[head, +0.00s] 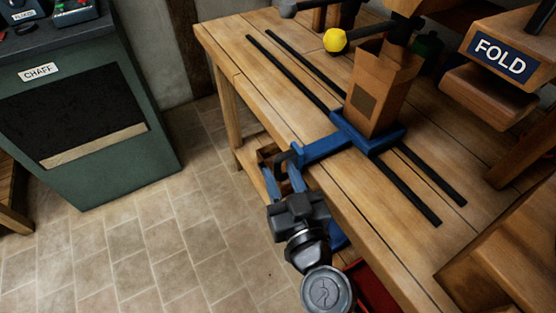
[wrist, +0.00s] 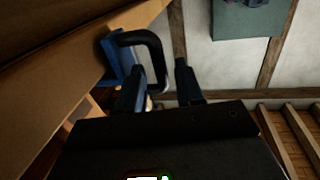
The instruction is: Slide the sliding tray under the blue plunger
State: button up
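The blue sliding tray (head: 325,147) sits across two dark rails on the wooden bench and carries an open brown carton (head: 378,90). Its dark loop handle (head: 283,157) sticks out past the bench's front edge. My gripper (head: 283,182) is at the handle, with its blue fingers apart. In the wrist view the handle (wrist: 152,45) reaches down between the fingertips (wrist: 160,80), with a gap visible towards the right finger. A yellow-tipped plunger (head: 336,40) is behind the carton. I cannot make out a blue plunger.
The rails (head: 285,62) run clear to the far left and a short way to the near right. A grey-tipped part (head: 288,9) is at the back. A FOLD block (head: 500,56) is at right. A green CHAFF bin (head: 150,110) stands left on the tiled floor.

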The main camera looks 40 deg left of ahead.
jog(key=shift+x, duration=1.3)
jog(key=shift+c, duration=0.2)
grip_shut()
